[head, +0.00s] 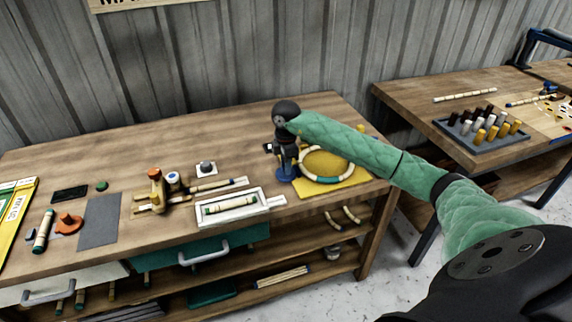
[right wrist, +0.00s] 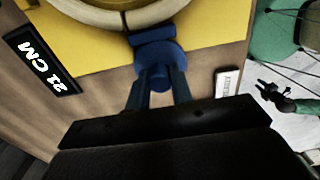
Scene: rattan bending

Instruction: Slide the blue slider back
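The blue slider (head: 286,174) stands at the left edge of a yellow board (head: 352,180) on the workbench, beside a pale rattan ring (head: 349,165) with green bands. In the right wrist view the slider (right wrist: 153,55) has a round blue base and a small knob. My right gripper (head: 287,150) points down over it. Its two fingers (right wrist: 159,82) stand on either side of the knob and appear to press on it. My left gripper is outside the head view; a small dark forked gripper on a green arm (right wrist: 272,93), apparently my left, shows in the right wrist view, fingers apart.
A white tray (head: 261,208) with a rattan piece stands left of the slider. A wooden jig (head: 155,190) is farther left. A "21 CM" label (right wrist: 42,62) and a small white label (right wrist: 227,82) flank the slider. A second table (head: 425,96) stands at the right.

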